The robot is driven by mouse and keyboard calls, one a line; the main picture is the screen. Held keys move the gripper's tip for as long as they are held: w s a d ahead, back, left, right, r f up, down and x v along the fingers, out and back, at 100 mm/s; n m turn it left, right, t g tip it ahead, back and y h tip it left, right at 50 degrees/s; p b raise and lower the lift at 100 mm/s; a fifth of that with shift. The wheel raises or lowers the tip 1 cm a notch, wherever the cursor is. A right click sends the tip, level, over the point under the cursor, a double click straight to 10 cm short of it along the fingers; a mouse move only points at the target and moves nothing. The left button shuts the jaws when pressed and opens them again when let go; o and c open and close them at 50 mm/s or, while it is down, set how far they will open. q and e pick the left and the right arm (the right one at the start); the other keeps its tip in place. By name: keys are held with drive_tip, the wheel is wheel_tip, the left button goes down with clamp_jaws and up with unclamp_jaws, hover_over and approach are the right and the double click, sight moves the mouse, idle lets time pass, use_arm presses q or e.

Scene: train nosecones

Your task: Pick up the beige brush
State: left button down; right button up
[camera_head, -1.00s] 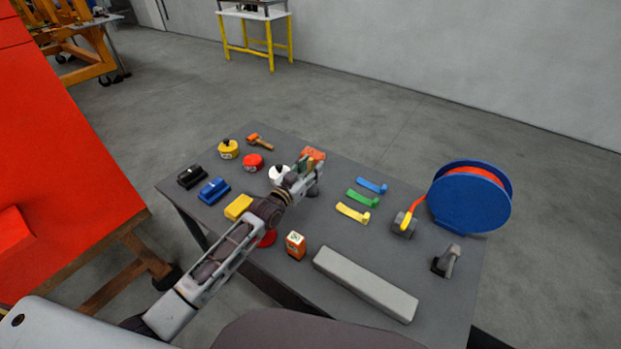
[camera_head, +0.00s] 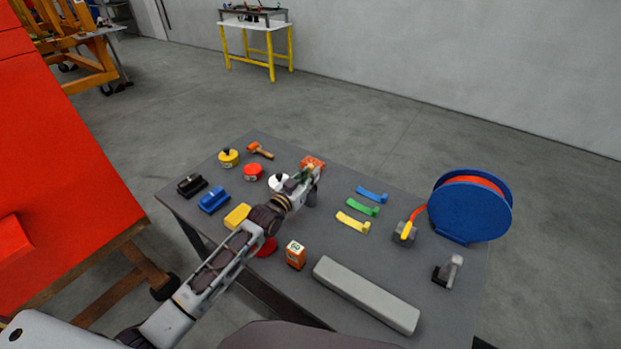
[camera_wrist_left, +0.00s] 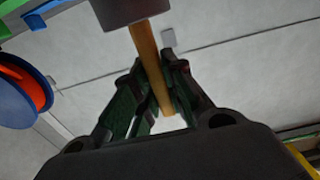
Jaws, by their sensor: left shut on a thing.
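My left gripper (camera_head: 312,172) is over the middle of the table, reaching across from the left. In the left wrist view its dark green fingers (camera_wrist_left: 152,98) are shut on a tan wooden handle (camera_wrist_left: 148,55) with a dark grey block-shaped head (camera_wrist_left: 128,8). I cannot tell for sure whether this held tool is the beige brush. A dark block with a pale upright handle (camera_head: 450,270) stands at the table's right side, apart from my gripper. My right gripper is out of view.
The dark grey table (camera_head: 300,285) also holds a blue reel (camera_head: 468,208), blue, green and yellow strips (camera_head: 360,208), a long grey bar (camera_head: 365,293), an orange-white box (camera_head: 296,255), and an orange-brown tool (camera_head: 260,151). A large red body (camera_head: 60,170) stands at the left.

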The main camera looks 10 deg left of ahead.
use_arm(q)
wheel_tip(320, 180, up, 27)
drive_tip(key=b, duration=0.1)
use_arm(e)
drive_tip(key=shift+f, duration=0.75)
use_arm(q)
drive_tip(key=shift+r, duration=0.15)
idle(2.3)
drive_tip(key=shift+w+a+r+g+p, duration=0.1)
drive_tip(key=shift+r+g+p, duration=0.3)
drive_tip(key=shift+r, duration=0.45)
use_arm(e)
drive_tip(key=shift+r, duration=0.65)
